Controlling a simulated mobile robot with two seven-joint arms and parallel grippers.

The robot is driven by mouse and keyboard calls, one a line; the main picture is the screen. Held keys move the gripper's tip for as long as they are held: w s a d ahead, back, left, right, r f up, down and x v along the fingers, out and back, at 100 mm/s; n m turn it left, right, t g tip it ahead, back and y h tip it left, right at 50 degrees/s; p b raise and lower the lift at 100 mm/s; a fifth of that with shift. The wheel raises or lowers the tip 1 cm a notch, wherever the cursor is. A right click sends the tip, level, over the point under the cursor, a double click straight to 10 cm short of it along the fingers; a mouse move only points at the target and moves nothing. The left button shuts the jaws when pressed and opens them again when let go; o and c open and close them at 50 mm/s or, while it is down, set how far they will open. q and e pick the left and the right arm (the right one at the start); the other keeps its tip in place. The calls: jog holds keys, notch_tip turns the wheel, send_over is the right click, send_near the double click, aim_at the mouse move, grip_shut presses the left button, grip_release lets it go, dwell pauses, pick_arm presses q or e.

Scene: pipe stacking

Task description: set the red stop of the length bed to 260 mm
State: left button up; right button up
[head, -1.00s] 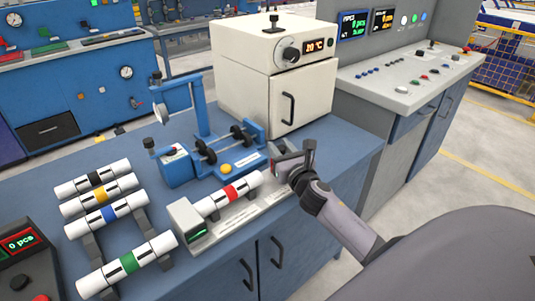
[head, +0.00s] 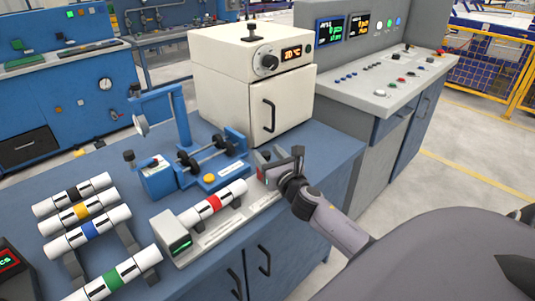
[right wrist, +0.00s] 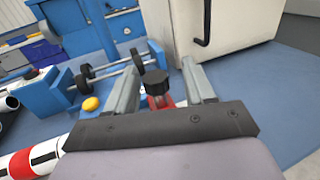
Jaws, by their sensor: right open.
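The length bed (head: 172,234) is a pale grey rail with a small green display at its left end. A white pipe with a red band (head: 214,203) lies along it and also shows in the right wrist view (right wrist: 22,163). The red stop (head: 261,173) is at the bed's right end, partly hidden by my gripper. My right gripper (head: 278,163) is open there. In the right wrist view, the stop's black knob (right wrist: 156,83) and some red below it show between the two grey fingers (right wrist: 160,86). I cannot tell whether the fingers touch it. My left gripper is not in view.
A blue fixture with rollers and a yellow button (head: 209,178) stands just behind the bed. A cream oven (head: 250,85) is behind the gripper. White pipes with black, yellow, blue and green bands (head: 112,278) lie on the left.

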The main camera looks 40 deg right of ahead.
jog(key=shift+v, duration=3.05)
jog(key=shift+d, duration=0.1)
jog(key=s+a+f+m+g+y, duration=0.2)
jog(key=s+a+f+m+g, duration=0.3)
jog(key=s+m, duration=0.45)
jog(key=s+a+f+m+g+y, duration=0.15)
jog(key=s+a+m+g, duration=0.25)
jog(key=s+a+m, duration=0.55)
jog(key=s+a+f+m+g+y, duration=0.1)
jog(key=s+a+f+m+g, duration=0.3)
jog(key=s+m, duration=0.55)
jog(key=w+a+f+m+t+y, duration=0.1)
jog(key=w+f+m+t+y, duration=0.1)
jog(key=w+f+t, duration=0.4)
jog(key=x, duration=0.4)
jog(key=shift+f, duration=0.35)
